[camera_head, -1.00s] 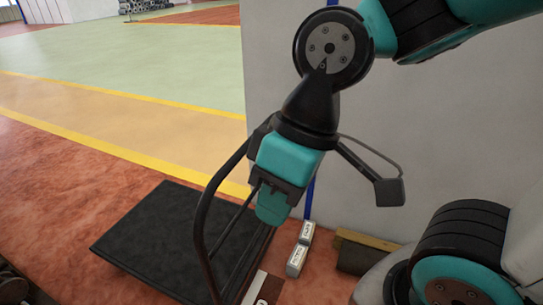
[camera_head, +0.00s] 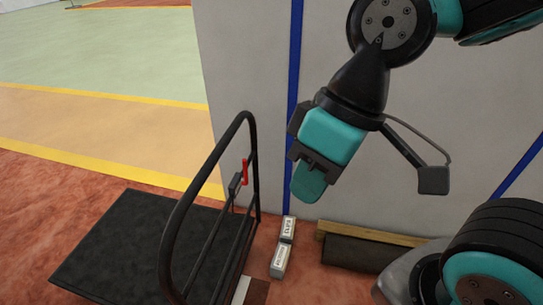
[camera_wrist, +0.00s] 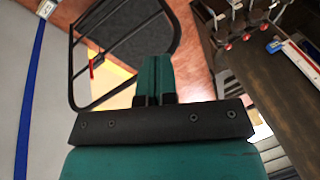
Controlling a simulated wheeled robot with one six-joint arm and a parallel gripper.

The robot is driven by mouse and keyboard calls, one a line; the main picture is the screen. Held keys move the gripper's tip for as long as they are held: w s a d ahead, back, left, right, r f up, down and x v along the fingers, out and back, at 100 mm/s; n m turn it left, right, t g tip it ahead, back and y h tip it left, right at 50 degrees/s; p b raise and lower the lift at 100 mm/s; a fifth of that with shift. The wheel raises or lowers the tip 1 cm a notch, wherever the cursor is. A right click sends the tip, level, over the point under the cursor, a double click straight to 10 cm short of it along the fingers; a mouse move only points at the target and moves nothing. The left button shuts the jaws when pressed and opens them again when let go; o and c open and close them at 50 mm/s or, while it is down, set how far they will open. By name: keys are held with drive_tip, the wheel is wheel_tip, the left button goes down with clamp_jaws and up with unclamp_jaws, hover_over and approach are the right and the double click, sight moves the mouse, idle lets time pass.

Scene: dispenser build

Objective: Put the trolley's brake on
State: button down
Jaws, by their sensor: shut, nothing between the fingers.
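The trolley has a dark flat deck (camera_head: 120,240) and a black tubular handle frame (camera_head: 178,215) standing at its right end. A lever with a red grip (camera_head: 245,173), which looks like the brake, sits on the handle frame, with the grip pointing up. In the wrist view the red lever (camera_wrist: 92,68) shows inside the handle frame (camera_wrist: 72,75), left of my gripper. My gripper (camera_head: 306,192) is shut and empty, to the right of the lever and apart from it. It also shows shut in the wrist view (camera_wrist: 154,60).
Two small light boxes (camera_head: 281,247) lie on the floor by the trolley's right side. A wooden beam (camera_head: 370,232) and a dark roll (camera_head: 355,254) lie along the wall. A dark workbench (camera_wrist: 265,75) with tools stands right in the wrist view.

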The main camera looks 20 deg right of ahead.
drive_tip(key=shift+w+d, duration=0.1)
drive_tip(key=shift+d, duration=0.1)
drive_tip(key=w+d+f+m+t+b, duration=0.1)
drive_tip(key=w+f+b, duration=0.15)
drive_tip(key=w, duration=0.45)
drive_tip(key=w+d+f+m+y+b, duration=0.1)
drive_tip(key=w+f+b, duration=0.1)
drive_tip(key=w+f, duration=0.3)
drive_tip(key=w+d+f+m+t+b, duration=0.1)
drive_tip(key=w+f+b, duration=0.15)
drive_tip(key=w, duration=0.55)
drive_tip(key=w+d+f+m+t+b, duration=0.2)
drive_tip(key=w+d+f+m+b, duration=0.1)
drive_tip(key=w+d+f, duration=0.7)
drive_tip(key=w+f, duration=0.4)
drive_tip(key=shift+w+d+t+b, duration=0.15)
drive_tip(key=shift+w+t+b, duration=0.15)
drive_tip(key=shift+t+b, duration=0.1)
